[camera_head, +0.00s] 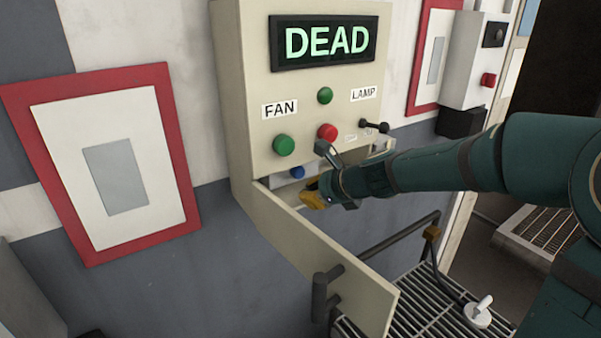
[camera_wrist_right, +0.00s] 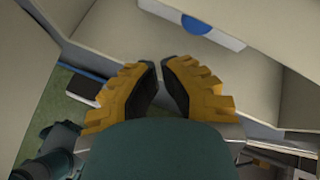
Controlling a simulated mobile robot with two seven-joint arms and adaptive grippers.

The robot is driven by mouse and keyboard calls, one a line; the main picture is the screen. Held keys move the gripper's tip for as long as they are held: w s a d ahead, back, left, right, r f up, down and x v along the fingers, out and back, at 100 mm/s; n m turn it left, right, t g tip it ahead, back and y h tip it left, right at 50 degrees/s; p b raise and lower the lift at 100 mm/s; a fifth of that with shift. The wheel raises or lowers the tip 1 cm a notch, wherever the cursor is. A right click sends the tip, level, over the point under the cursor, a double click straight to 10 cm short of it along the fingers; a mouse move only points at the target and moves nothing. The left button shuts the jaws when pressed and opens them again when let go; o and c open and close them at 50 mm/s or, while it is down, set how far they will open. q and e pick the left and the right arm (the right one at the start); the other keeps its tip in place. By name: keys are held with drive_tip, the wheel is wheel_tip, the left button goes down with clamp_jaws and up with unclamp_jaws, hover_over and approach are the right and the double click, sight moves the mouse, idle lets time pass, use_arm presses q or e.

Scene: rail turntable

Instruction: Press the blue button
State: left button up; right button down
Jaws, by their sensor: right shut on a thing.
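The blue button (camera_head: 297,172) is on a white plate inside the recess at the bottom of the beige control panel (camera_head: 240,100). The button also shows at the top of the right wrist view (camera_wrist_right: 197,25), above and right of my fingertips. My right gripper (camera_head: 313,196) has yellow fingers and is just below and right of the button, apart from it. In the wrist view its fingertips (camera_wrist_right: 161,70) are close together; what lies between them cannot be made out. My left gripper is not in view.
The beige flap (camera_head: 320,250) hangs open below the recess, with a dark handle (camera_head: 325,292). Above are green FAN (camera_head: 284,145) and red (camera_head: 327,132) buttons, another green button (camera_head: 325,95), a LAMP lever (camera_head: 375,127) and a display (camera_head: 325,42) reading DEAD.

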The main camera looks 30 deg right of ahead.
sight(298, 172)
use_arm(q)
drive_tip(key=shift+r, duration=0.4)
use_arm(e)
drive_tip(key=shift+w+a, duration=0.1)
drive_tip(key=shift+w, duration=1.05)
use_arm(q)
drive_tip(key=shift+p, duration=0.3)
use_arm(e)
drive_tip(key=shift+w, duration=0.2)
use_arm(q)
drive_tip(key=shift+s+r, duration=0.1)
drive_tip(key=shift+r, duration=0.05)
use_arm(e)
drive_tip(key=shift+r, duration=0.1)
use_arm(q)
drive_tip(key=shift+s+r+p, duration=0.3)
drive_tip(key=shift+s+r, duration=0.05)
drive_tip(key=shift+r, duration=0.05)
use_arm(e)
drive_tip(key=shift+w+a+r, duration=0.1)
drive_tip(key=shift+w+r, duration=0.2)
drive_tip(key=shift+r, duration=0.15)
idle(0.9)
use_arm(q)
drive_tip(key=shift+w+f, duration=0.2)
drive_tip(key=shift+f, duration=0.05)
use_arm(e)
drive_tip(key=shift+s+f, duration=0.15)
drive_tip(key=shift+f, duration=0.05)
